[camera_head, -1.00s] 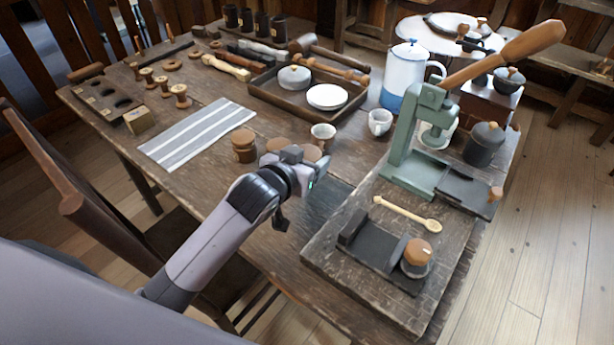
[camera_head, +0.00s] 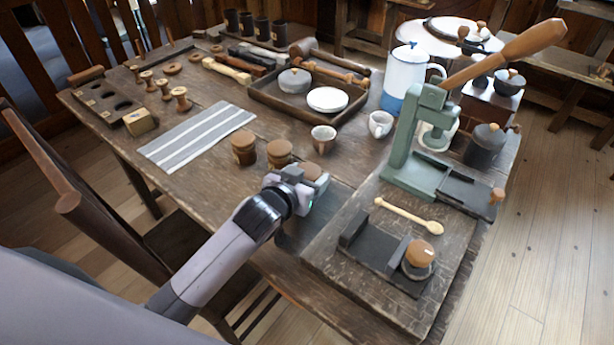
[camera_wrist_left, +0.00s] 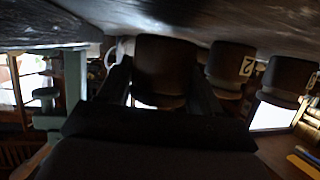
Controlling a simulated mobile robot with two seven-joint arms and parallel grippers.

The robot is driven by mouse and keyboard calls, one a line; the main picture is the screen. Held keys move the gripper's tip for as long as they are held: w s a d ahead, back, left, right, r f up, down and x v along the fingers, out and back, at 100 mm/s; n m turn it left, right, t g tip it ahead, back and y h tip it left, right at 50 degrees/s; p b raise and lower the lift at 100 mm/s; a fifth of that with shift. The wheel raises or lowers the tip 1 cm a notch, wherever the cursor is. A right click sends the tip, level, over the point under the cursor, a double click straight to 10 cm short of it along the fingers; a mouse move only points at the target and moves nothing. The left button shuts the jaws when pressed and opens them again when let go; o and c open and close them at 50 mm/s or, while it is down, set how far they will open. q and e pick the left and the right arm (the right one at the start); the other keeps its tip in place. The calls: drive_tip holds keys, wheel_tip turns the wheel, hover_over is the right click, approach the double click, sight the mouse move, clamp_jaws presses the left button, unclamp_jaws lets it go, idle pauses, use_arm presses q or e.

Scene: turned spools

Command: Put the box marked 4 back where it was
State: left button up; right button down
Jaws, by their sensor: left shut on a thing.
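My left gripper (camera_head: 304,188) is shut on a round brown wooden box (camera_head: 312,169) at the right end of a short row near the table's front edge. In the left wrist view the held box (camera_wrist_left: 165,70) sits between the two dark fingers; no number shows on it. Two similar boxes (camera_head: 243,149) and (camera_head: 279,153) stand to its left in the head view. In the wrist view one neighbour box (camera_wrist_left: 231,64) bears a 2; the other box (camera_wrist_left: 289,78) has a label I cannot read. Whether the held box touches the table is unclear. My right gripper is not in view.
A dark mat (camera_head: 302,232) lies under the gripper. To its right is a raised board (camera_head: 330,258) with a wooden spoon (camera_head: 408,215) and a green press (camera_head: 410,150). A cup (camera_head: 323,139) stands behind the boxes. A striped cloth (camera_head: 197,134) lies left.

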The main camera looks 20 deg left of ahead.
use_arm(q)
drive_tip(key=shift+s+f, duration=0.15)
drive_tip(key=shift+f, duration=0.45)
drive_tip(key=o, duration=1.2)
drive_tip(key=shift+f, duration=0.15)
drive_tip(key=shift+c, duration=0.2)
drive_tip(key=shift+s, duration=0.1)
drive_tip(key=shift+d+r, duration=0.1)
drive_tip(key=shift+r, duration=0.35)
drive_tip(key=shift+s+r, duration=0.1)
drive_tip(key=shift+s, duration=0.05)
drive_tip(key=p+v, duration=0.1)
drive_tip(key=v, duration=1)
drive_tip(key=shift+r+p, duration=0.3)
drive_tip(key=shift+r, duration=0.2)
